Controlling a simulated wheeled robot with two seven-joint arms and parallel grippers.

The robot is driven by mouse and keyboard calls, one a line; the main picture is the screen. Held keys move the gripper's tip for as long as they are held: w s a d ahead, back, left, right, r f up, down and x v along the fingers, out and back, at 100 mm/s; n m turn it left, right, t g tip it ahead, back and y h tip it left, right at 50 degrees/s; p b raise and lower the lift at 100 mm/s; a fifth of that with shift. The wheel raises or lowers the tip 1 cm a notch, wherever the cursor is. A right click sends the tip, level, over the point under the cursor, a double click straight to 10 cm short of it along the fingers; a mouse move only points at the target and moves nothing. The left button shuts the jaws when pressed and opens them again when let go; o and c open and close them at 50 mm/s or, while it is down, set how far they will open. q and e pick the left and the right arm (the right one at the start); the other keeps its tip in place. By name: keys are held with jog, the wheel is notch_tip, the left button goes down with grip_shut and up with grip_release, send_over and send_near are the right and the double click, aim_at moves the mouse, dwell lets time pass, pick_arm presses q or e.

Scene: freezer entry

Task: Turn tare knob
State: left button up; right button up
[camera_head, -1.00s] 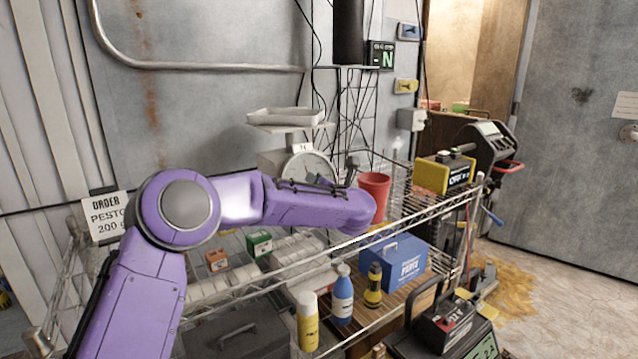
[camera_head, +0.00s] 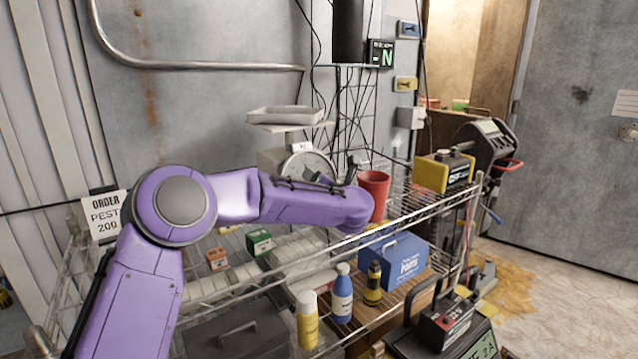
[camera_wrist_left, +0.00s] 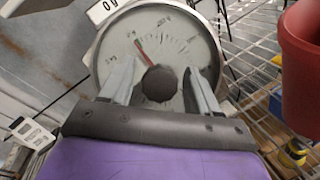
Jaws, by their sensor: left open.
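The scale (camera_head: 306,160) stands on the wire shelf with a pale tray (camera_head: 285,116) on top. Its round dial shows in the left wrist view (camera_wrist_left: 160,30), with a red needle pointing up and left. My left gripper (camera_wrist_left: 160,74) is open in front of the dial, one finger on each side of the knob. Gaps show between fingers and knob; I cannot tell their depth. In the head view my purple arm covers the lower part of the scale. My right gripper is not in view.
A red bucket (camera_head: 373,193) stands close to the right of the scale and also shows in the wrist view (camera_wrist_left: 303,60). Below are a blue toolbox (camera_head: 397,262) and several bottles. A yellow box (camera_head: 443,171) sits at the shelf's right end.

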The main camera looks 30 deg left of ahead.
pick_arm(q)
jog(key=b+v, duration=0.2)
jog(key=v, duration=0.8)
jog(key=shift+s+d, duration=0.2)
jog(key=shift+r, duration=0.1)
